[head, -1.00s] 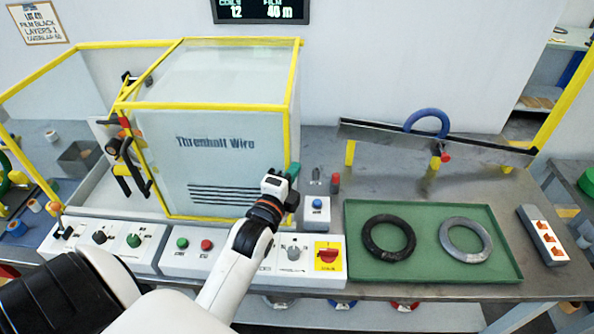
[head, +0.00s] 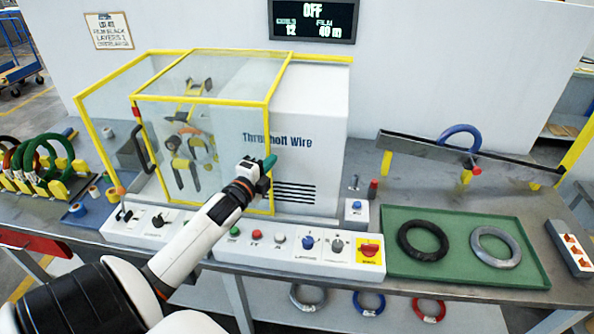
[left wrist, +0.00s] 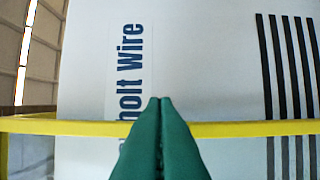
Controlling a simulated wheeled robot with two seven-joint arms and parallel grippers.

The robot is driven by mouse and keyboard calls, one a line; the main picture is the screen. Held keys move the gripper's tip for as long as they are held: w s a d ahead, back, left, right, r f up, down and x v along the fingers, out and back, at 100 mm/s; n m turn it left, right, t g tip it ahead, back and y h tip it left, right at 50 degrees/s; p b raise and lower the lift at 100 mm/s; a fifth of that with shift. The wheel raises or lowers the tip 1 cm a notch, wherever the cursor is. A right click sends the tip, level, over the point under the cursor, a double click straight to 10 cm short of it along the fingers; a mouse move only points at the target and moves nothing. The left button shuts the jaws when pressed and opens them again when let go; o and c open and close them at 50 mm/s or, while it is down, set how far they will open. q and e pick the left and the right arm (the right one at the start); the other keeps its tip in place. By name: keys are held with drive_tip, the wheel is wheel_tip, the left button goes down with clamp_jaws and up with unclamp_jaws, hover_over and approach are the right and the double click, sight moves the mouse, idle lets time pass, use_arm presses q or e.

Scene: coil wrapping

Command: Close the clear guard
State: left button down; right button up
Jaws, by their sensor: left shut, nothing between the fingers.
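The clear guard (head: 185,130) is a see-through box with a yellow frame. It now stands over the wrapping mechanism (head: 192,150) on the left, and its right edge crosses the "Threnholt Wire" lettering on the white housing (head: 315,120). A black handle (head: 145,150) is on the guard's left side. My left gripper (head: 270,163) is shut and empty, with green fingertips at the guard's right upright. In the left wrist view the shut fingers (left wrist: 160,110) overlap the yellow bar (left wrist: 240,129); contact cannot be told. My right gripper is out of view.
A control panel (head: 225,245) with buttons and knobs runs along the table front below my arm. A green tray (head: 465,272) holds a black ring (head: 400,240) and a grey ring (head: 475,245). A screen (head: 312,35) reads OFF. Coloured coils stand at the far left.

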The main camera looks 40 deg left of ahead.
sight(214, 152)
use_arm(q)
drive_tip(key=s+a, duration=0.1)
drive_tip(key=a, duration=0.2)
drive_tip(key=s+a, duration=0.2)
drive_tip(key=a, duration=0.1)
drive_tip(key=s+a, duration=0.1)
drive_tip(key=a, duration=0.2)
drive_tip(key=shift+s+a+f+p, duration=0.2)
drive_tip(key=shift+s+a+p, duration=0.1)
drive_tip(key=shift+a+p, duration=0.1)
drive_tip(key=s+a, duration=0.2)
drive_tip(key=a, duration=0.1)
drive_tip(key=s+a, duration=0.1)
drive_tip(key=a, duration=0.1)
drive_tip(key=shift+s+a, duration=0.1)
drive_tip(key=shift+s, duration=0.1)
drive_tip(key=shift+a, duration=0.1)
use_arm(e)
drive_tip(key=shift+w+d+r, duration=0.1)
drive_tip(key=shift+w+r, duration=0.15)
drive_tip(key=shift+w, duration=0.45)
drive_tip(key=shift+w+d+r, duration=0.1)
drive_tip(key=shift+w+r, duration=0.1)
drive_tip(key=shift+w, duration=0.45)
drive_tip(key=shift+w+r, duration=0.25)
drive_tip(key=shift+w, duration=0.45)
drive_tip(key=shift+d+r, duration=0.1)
